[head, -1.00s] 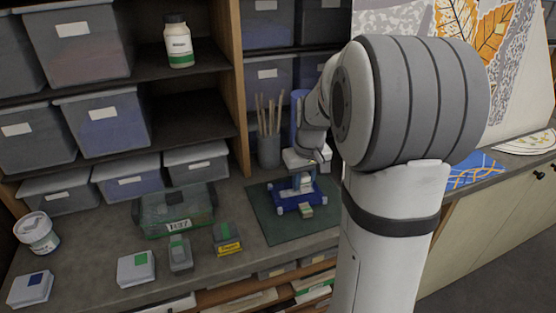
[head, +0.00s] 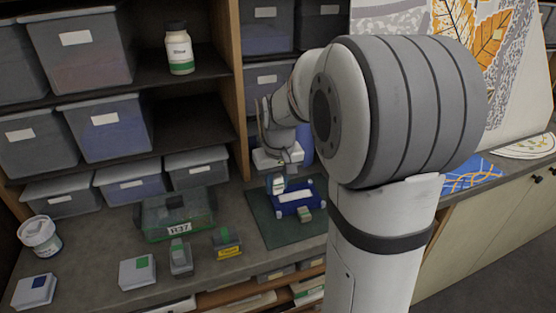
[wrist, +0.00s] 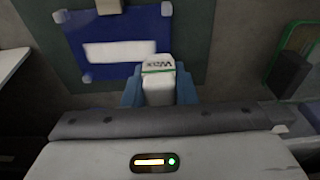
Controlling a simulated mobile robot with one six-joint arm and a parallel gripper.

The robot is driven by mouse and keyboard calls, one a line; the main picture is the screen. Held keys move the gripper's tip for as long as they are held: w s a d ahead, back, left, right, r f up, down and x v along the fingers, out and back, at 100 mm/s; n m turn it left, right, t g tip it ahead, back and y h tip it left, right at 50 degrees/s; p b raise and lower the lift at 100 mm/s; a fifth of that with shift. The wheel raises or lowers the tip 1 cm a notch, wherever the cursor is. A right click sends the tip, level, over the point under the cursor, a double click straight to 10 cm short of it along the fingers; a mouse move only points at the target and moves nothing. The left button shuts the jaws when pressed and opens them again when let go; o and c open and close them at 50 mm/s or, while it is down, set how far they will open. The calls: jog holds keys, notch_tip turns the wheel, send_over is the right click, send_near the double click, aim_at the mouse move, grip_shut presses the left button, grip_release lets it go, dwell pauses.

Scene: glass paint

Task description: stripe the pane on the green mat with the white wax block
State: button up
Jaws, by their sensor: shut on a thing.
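The blue pane (head: 312,199) lies on the green mat (head: 270,232), with pale pieces at its corners. A white rectangular band (wrist: 120,52) runs across it; I cannot tell if it is wax. My gripper (head: 277,187) is at the pane's back left corner. In the wrist view my gripper (wrist: 158,80) is shut on the white wax block (wrist: 158,68), which has "Wax" lettering and a green line. The block overlaps the pane's lower right corner in that view and seems above it; the exact gap is unclear. My arm hides part of the mat's right side.
Shelves with bins stand behind.

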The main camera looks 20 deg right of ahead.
jog(key=shift+r+p, duration=1.6)
jog(key=shift+r, duration=0.95)
jog(key=shift+s+f, duration=0.1)
